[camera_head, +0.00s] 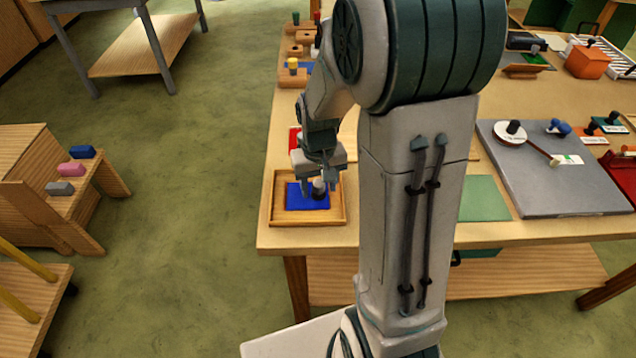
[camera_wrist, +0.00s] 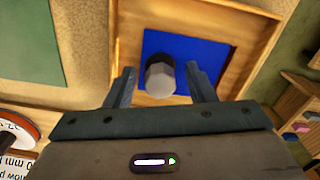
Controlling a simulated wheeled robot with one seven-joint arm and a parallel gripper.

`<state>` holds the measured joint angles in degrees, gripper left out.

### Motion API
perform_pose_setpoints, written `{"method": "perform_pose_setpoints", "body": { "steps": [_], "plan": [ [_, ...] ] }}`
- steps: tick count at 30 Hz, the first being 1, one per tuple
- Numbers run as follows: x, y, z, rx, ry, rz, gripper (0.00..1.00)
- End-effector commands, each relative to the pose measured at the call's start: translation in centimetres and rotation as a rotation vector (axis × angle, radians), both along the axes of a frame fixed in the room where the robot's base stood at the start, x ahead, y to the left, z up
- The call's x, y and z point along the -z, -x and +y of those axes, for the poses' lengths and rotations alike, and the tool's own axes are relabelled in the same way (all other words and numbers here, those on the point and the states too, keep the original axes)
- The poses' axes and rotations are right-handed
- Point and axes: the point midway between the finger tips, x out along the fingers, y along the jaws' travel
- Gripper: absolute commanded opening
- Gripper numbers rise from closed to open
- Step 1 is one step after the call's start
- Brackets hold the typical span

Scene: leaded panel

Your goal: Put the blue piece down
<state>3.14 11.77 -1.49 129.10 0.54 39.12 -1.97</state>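The blue piece (camera_head: 296,199) is a flat square with a grey knob (camera_head: 319,187) standing up from it. It lies inside a shallow wooden tray (camera_head: 268,208) at the table's near left corner. In the wrist view the blue piece (camera_wrist: 212,50) sits within the tray's rim (camera_wrist: 125,40). My gripper (camera_wrist: 160,78) is open, with one finger on each side of the knob (camera_wrist: 160,76) and a visible gap at both sides. In the head view my gripper (camera_head: 321,182) is low over the tray, and part of the piece is hidden behind it.
A red item (camera_head: 294,139) lies behind the tray, partly hidden by my arm. A green sheet (camera_head: 483,199) and a large grey board (camera_head: 550,185) lie to the right. The table's front and left edges are close to the tray.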

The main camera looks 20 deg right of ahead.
Motion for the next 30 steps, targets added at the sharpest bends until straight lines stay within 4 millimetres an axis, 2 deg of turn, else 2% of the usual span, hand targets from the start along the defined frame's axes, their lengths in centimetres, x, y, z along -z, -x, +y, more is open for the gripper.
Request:
{"method": "perform_pose_setpoints", "body": {
  "steps": [8, 21, 24, 30],
  "plan": [
    [-1.1, -0.1, 0.0, 0.0, 0.0, -0.003, 0.5],
    [-9.9, -0.1, 0.0, 0.0, 0.0, -0.005, 0.5],
    [-11.2, -0.1, 0.0, 0.0, 0.0, -0.003, 0.5],
    [-12.6, 0.6, 0.2, -0.003, 0.001, -0.011, 0.5]
  ]
}}
